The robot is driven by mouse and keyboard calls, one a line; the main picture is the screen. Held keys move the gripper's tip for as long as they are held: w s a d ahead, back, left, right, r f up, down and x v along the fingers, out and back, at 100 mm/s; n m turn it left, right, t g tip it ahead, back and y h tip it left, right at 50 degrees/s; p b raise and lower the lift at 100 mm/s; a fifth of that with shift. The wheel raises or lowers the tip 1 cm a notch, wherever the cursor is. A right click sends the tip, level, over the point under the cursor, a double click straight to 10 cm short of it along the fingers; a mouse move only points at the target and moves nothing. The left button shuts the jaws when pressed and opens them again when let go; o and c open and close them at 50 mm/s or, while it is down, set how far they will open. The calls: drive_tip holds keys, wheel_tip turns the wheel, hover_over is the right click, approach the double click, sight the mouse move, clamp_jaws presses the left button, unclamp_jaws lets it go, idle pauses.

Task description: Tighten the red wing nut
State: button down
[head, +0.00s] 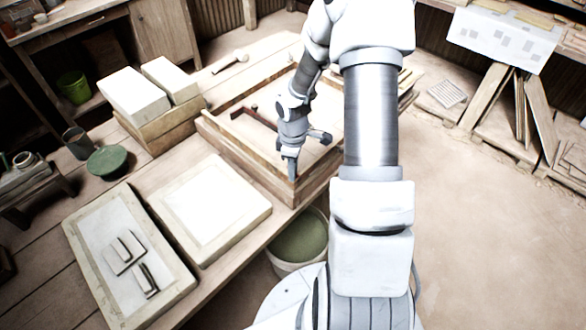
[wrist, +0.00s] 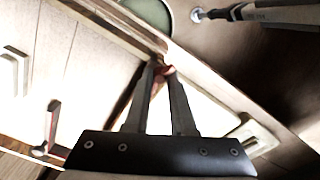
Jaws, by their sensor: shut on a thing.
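My gripper (head: 292,170) points down at the near corner of the wooden press frame (head: 238,155). In the wrist view my gripper (wrist: 160,74) has its two fingers drawn close together at the tips. They are shut on the small red wing nut (wrist: 168,71), of which only a reddish bit shows beside the tips. The wing nut sits at the corner of the frame, which runs diagonally through the wrist view (wrist: 110,25). In the head view the wing nut is hidden by my gripper.
A dark bar with a reddish end (head: 228,108) lies inside the frame. White blocks (head: 135,97) stand behind it on the left. A pale slab (head: 208,208) and a tray with small pieces (head: 90,250) lie nearer.

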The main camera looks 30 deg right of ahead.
drive_tip(key=shift+m+b, duration=0.4)
drive_tip(key=shift+m, duration=0.4)
drive_tip(key=shift+m+b, duration=0.65)
drive_tip(key=shift+m, duration=0.75)
drive_tip(key=m+b, duration=0.1)
drive_tip(key=m, duration=0.3)
drive_tip(key=shift+b, duration=0.4)
drive_tip(key=m+b, duration=0.1)
drive_tip(key=m, duration=0.2)
drive_tip(key=shift+m, duration=0.4)
drive_tip(key=shift+m+b, duration=0.45)
drive_tip(key=shift+m, duration=1.75)
drive_tip(key=c, duration=0.8)
unclamp_jaws()
drive_tip(key=shift+o, duration=0.2)
